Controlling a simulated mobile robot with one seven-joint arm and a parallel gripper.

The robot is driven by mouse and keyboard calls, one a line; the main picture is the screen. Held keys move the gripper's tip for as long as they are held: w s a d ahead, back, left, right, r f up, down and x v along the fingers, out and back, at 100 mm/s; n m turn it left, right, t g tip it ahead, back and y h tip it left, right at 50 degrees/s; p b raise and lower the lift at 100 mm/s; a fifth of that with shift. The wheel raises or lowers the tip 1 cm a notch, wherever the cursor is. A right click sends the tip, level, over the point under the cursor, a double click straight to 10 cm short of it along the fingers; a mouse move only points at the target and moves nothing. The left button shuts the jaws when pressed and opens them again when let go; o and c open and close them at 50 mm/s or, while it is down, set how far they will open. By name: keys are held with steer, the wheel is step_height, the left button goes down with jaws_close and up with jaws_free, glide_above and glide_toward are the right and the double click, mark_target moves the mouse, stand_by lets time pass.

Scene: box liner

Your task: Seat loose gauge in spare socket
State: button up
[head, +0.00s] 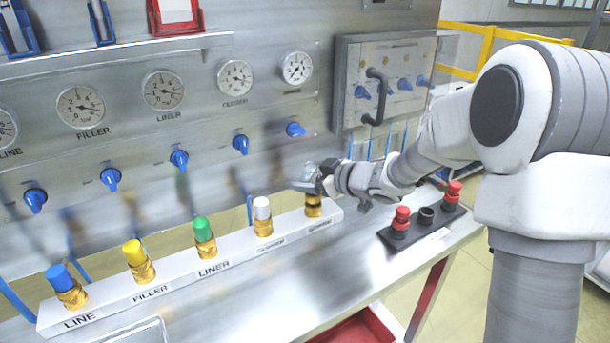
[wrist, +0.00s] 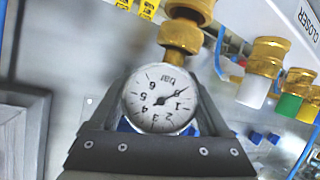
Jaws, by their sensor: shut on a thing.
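The loose gauge (wrist: 160,98) is a round white dial marked in bar, held between the dark fingers of my gripper (wrist: 158,125). Its brass stem points up in the wrist view, in line with a brass socket (wrist: 190,10). The two look touching or nearly so; I cannot tell whether the stem is inside. In the head view my gripper (head: 318,180) is just above the uncapped brass socket (head: 313,208) at the right end of the white rail. The gauge (head: 306,173) is small and partly hidden there.
The rail (head: 180,287) also holds sockets with blue, yellow, green and white caps (head: 262,208). Behind is a steel panel with wall gauges (head: 235,77) and blue valve knobs (head: 240,145). A dark block with red buttons (head: 402,218) stands to the right. The bench front is clear.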

steer(key=shift+s+f+b, duration=0.15)
steer(key=shift+f+b, duration=0.4)
steer(key=shift+f, duration=0.55)
stand_by(0.3)
steer(key=o, duration=1.5)
steer(key=shift+r, duration=0.15)
steer(key=shift+d+r, duration=0.15)
steer(key=shift+d, duration=0.15)
steer(key=p+v, duration=0.4)
steer(key=v, duration=1.2)
steer(key=shift+s+d, duration=0.25)
steer(key=shift+s, duration=0.05)
